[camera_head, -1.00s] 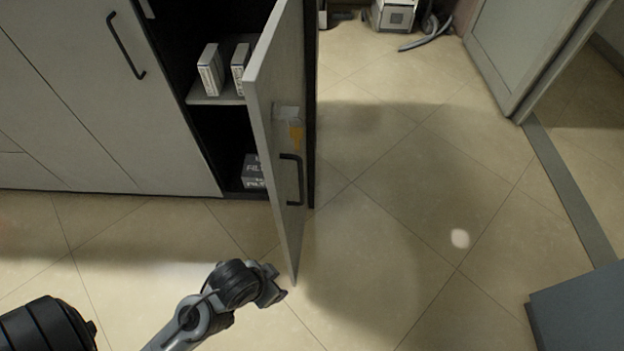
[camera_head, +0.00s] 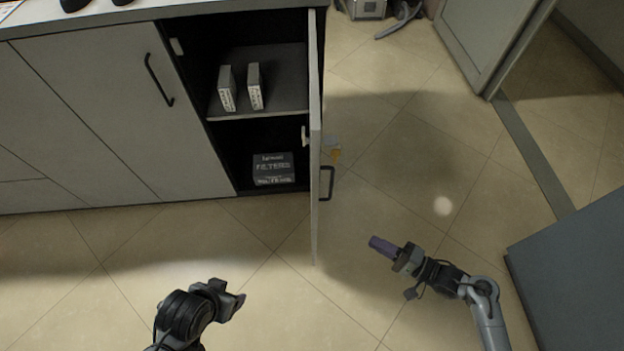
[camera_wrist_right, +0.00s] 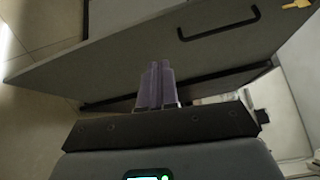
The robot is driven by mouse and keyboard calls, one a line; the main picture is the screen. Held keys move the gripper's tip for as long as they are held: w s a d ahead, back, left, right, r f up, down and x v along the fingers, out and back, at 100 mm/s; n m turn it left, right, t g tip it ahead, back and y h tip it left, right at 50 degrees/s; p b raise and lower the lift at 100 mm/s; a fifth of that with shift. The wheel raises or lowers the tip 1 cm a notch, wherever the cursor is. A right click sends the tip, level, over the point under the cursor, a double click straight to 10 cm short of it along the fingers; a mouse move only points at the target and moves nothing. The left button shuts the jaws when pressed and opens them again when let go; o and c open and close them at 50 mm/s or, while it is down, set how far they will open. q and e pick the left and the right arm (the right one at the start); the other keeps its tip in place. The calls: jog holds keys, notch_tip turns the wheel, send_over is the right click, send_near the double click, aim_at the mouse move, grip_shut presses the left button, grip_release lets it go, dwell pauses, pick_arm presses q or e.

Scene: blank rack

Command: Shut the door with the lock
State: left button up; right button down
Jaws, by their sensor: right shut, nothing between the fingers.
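The cabinet door (camera_head: 316,190) stands wide open, seen almost edge-on in the head view. In the right wrist view the door (camera_wrist_right: 140,48) fills the upper part, with the handle (camera_wrist_right: 220,28) and the yellow key-like piece (camera_wrist_right: 296,4) at upper right. My right gripper (camera_head: 383,245) is shut and empty, to the right of the door and apart from it. My left gripper (camera_head: 232,302) is left of the door's lower end; its jaw opening is unclear.
The open cabinet has a shelf (camera_head: 285,108) with two upright white boxes (camera_head: 241,87) and a dark filters box (camera_head: 273,168) below. Closed cabinet fronts (camera_head: 100,110) stand to the left. A grey panel (camera_head: 575,265) is at lower right. The tiled floor around the door is clear.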

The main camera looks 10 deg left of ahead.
jog(key=w+d+r+n+p, duration=0.1)
jog(key=w+d+r+p, duration=0.1)
jog(key=w+r, duration=0.65)
pick_arm(q)
jog(key=b+x, duration=0.1)
jog(key=b, duration=0.4)
jog(key=shift+d+f, duration=0.15)
jog(key=shift+f, duration=0.25)
pick_arm(e)
jog(key=a+r, duration=0.1)
jog(key=a, duration=1.1)
jog(key=shift+w+a, duration=0.35)
jog(key=shift+w, duration=0.1)
pick_arm(q)
jog(key=shift+d+r, duration=0.1)
jog(key=shift+r, duration=0.05)
